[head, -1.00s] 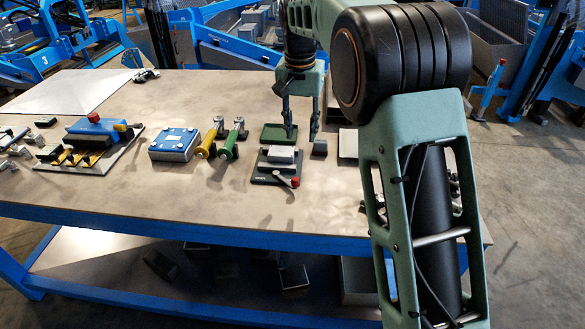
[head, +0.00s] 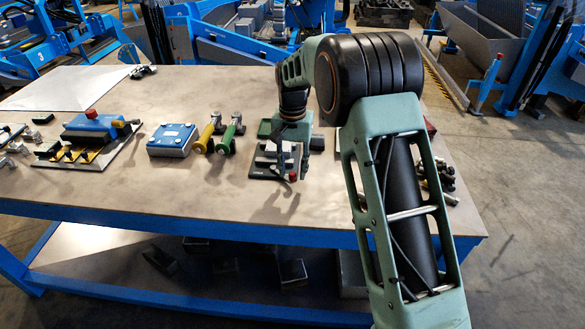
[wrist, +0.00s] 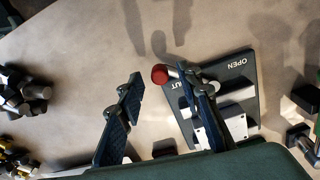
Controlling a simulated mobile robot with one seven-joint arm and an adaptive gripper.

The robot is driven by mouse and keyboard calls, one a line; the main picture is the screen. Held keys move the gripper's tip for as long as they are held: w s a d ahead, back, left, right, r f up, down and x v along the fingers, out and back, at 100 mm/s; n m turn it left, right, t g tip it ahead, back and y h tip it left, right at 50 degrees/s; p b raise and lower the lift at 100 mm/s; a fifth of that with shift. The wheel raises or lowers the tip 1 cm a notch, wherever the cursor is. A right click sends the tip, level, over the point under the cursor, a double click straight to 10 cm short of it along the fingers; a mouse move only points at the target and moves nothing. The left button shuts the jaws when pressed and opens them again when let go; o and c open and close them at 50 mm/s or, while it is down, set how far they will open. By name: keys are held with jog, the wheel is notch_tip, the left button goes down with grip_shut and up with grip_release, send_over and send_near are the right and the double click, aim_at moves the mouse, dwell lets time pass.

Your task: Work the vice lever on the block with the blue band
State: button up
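The vice (head: 268,160) stands on a dark base plate (wrist: 238,75) near the table's middle. The plate bears the words OPEN and, partly covered, SHUT in the wrist view. Its lever ends in a red knob (wrist: 160,74), which also shows low at the gripper in the head view (head: 292,177). My gripper (wrist: 160,78) is open over the vice's lever side. The knob appears between the fingertips, close to the right finger; I cannot tell if they touch. The right finger hides part of the lever and vice. A grey block (wrist: 235,122) shows there; I see no blue band.
Left of the vice lie green-handled (head: 229,138) and yellow-handled (head: 206,136) tools, then a blue-topped box (head: 172,139). A blue fixture (head: 93,127) stands farther left. Small metal parts (head: 445,178) lie to the right. The table front (head: 200,195) is clear.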

jog(key=shift+f, duration=0.1)
grip_shut()
